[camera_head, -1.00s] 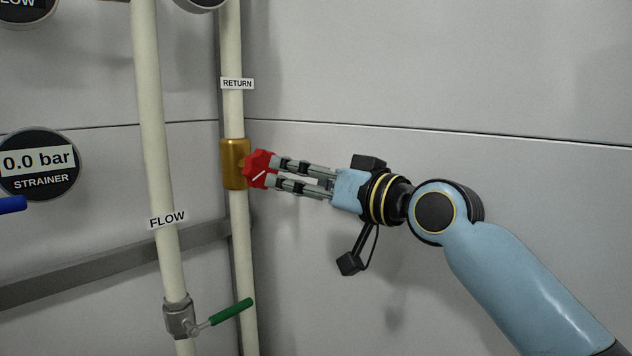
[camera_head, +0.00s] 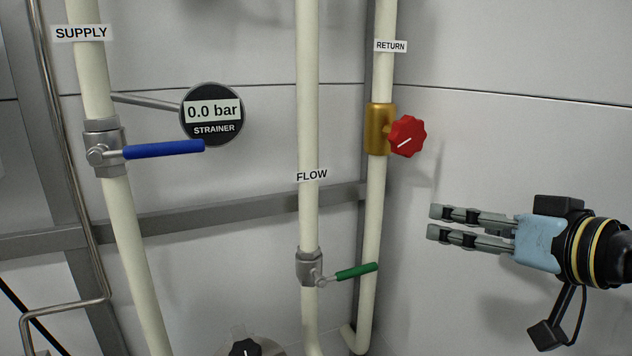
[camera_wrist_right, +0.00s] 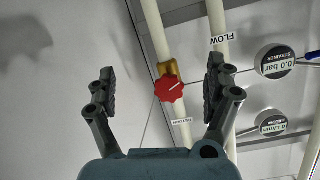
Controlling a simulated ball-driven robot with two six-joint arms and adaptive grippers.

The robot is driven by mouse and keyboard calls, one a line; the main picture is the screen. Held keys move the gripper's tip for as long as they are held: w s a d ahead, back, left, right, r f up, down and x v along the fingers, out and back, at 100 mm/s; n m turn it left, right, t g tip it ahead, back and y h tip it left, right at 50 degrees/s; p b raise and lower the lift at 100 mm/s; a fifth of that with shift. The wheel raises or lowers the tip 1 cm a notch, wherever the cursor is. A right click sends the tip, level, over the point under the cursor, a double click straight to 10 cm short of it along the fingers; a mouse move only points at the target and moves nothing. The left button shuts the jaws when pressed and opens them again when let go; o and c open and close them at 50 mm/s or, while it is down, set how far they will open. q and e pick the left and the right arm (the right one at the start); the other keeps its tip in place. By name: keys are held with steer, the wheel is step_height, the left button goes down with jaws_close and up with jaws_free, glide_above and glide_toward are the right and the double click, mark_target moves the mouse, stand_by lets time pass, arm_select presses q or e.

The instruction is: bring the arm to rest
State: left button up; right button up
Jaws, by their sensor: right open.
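My right gripper (camera_head: 432,222) is open and empty in the head view, to the right of and below the red knob (camera_head: 407,136). The knob sits on a brass valve body (camera_head: 378,129) on the RETURN pipe (camera_head: 371,210), with a white line on its face. Clear space lies between the fingertips and the knob. In the right wrist view the gripper's two fingers (camera_wrist_right: 160,90) stand wide apart, and the red knob (camera_wrist_right: 169,88) shows between them, farther off. My left gripper is not in view.
A blue lever (camera_head: 163,149) is on the SUPPLY pipe and a green lever (camera_head: 356,271) on the FLOW pipe (camera_head: 308,120). The strainer gauge (camera_head: 212,114) reads 0.0 bar. A grey rail (camera_head: 230,207) crosses behind the pipes. The wall around my right gripper is free.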

steer(key=s+d+f+g+h, duration=0.25)
steer(key=s+f+g, duration=0.4)
steer(key=s, duration=0.65)
steer(key=s+d+f+g+h, duration=0.2)
steer(key=s+f+g+h, duration=0.15)
steer(key=s+f, duration=0.8)
steer(key=s+d+f+g+b, duration=0.15)
steer(key=f+b, duration=0.35)
steer(key=f, duration=1.4)
steer(key=s+d+f+b, duration=0.1)
steer(key=s+f+b, duration=0.3)
steer(key=f, duration=1.5)
steer(key=s+d+f+g+b, duration=0.1)
steer(key=s+f+b, duration=0.6)
steer(key=s+f, duration=0.9)
step_height(320, 180, down, 4)
steer(key=shift+r+b, duration=0.1)
steer(key=shift+b, duration=0.3)
steer(key=shift+g, duration=0.25)
steer(key=shift+c, duration=0.4)
